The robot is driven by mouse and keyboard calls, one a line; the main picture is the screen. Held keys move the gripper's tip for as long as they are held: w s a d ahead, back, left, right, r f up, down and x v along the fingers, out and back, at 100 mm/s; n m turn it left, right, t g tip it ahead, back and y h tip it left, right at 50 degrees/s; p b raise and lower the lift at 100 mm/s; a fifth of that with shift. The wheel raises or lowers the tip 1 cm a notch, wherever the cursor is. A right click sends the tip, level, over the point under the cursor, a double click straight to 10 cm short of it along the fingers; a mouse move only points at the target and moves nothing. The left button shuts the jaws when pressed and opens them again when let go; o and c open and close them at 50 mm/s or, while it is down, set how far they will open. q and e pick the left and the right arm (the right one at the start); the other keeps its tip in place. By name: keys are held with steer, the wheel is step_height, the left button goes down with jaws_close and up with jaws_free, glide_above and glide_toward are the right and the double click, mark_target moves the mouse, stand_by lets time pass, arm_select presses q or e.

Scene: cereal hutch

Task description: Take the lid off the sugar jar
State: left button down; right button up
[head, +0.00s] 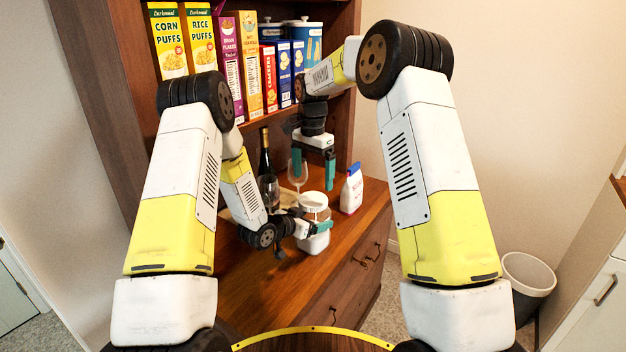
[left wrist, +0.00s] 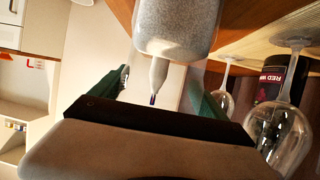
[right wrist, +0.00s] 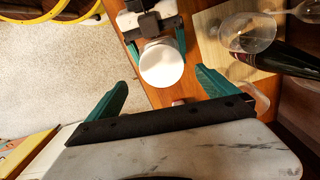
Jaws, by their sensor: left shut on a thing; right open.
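The sugar jar (head: 315,241) stands on the wooden counter with its round white lid (head: 313,200) on top. In the right wrist view the lid (right wrist: 161,64) is seen from above, and in the left wrist view the grey-white jar body (left wrist: 178,22) is close up. My left gripper (head: 303,238) is shut on the jar, one teal finger on each side. My right gripper (head: 312,170) is open and empty, pointing down above the jar. In the right wrist view the lid lies ahead, between the fingers of this gripper (right wrist: 163,92), apart from them.
A dark wine bottle (head: 265,152) and wine glasses (head: 297,174) stand behind and left of the jar, near a pale board (right wrist: 221,40). A white and blue bag (head: 352,190) stands to its right. Cereal boxes (head: 201,40) fill the shelf above. The front counter is clear.

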mark_target(313, 199)
steer(key=m, duration=1.1)
steer(key=shift+w+r+m, duration=0.1)
steer(key=shift+r+m, duration=0.15)
steer(key=shift+m, duration=0.15)
steer(key=shift+f, duration=4)
